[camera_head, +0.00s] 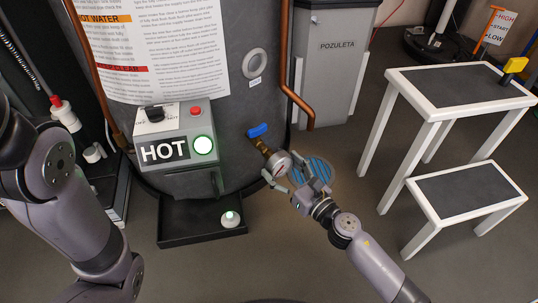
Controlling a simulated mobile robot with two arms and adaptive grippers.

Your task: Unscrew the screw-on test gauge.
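The round test gauge (279,164) has a pale face and sits at the lower end of a brass valve fitting (262,147) with a blue handle (258,130), on the side of the dark grey heater tank. My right gripper (283,170) reaches up from the lower right. Its fingers are spread, one on the lower left of the gauge and one on its right. I cannot tell whether they touch it. My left arm shows at the left edge, but its gripper is not in view.
A lit HOT control box (173,138) is on the tank, left of the valve. A black tray (203,222) lies below it, and a round blue-slotted floor drain (312,172) is behind my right gripper. A white-framed step table (458,85) stands at right. Copper pipe (292,95) runs above.

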